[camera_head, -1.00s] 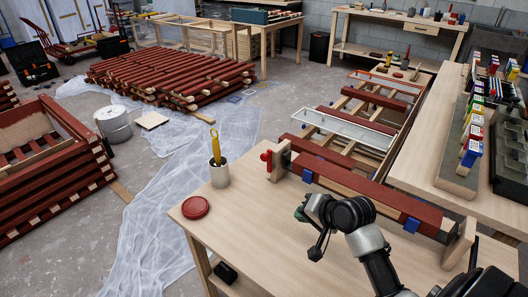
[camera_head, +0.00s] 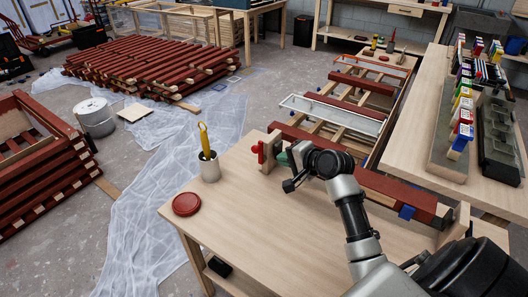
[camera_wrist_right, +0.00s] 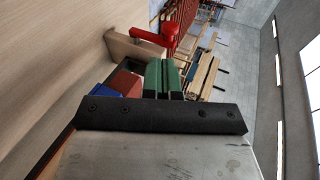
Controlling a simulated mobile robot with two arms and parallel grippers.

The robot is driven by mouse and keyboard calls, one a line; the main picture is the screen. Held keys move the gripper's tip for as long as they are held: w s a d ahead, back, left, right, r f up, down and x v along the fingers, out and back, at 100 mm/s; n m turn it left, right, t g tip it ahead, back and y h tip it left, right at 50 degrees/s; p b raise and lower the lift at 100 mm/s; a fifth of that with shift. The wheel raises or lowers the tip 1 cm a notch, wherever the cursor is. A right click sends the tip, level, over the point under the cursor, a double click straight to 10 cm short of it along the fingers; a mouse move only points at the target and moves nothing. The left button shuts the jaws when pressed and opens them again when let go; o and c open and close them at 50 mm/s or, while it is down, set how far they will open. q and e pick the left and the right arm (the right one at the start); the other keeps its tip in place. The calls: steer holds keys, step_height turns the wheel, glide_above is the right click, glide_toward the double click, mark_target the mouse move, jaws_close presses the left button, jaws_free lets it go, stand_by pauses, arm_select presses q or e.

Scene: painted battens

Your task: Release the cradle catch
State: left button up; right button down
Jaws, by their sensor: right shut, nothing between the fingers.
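The cradle on the wooden table holds a red painted batten (camera_head: 374,183) lengthwise between wooden end blocks. The red cradle catch (camera_head: 260,152) sits on the far-left end block (camera_head: 271,149); both also show in the right wrist view, the catch (camera_wrist_right: 170,36) above the end block (camera_wrist_right: 136,46). My right gripper (camera_head: 283,159) is over the batten's far end, just right of the end block. Its green fingers (camera_wrist_right: 163,78) are shut and empty, pointing towards the catch with a gap visible. My arm hides part of the batten. My left gripper is out of view.
A cup with a yellow-handled tool (camera_head: 208,167) and a red lid (camera_head: 186,204) stand left of the cradle. The table (camera_head: 250,222) is clear in front. A bench with colourful bottles (camera_head: 432,130) lies to the right.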

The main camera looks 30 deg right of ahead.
mark_target(258, 151)
steer(key=x, duration=0.5)
steer(key=r+x, duration=0.1)
steer(key=x, duration=0.2)
steer(key=shift+w+f, duration=0.2)
steer(key=shift+w, duration=0.3)
steer(key=shift+p, duration=0.35)
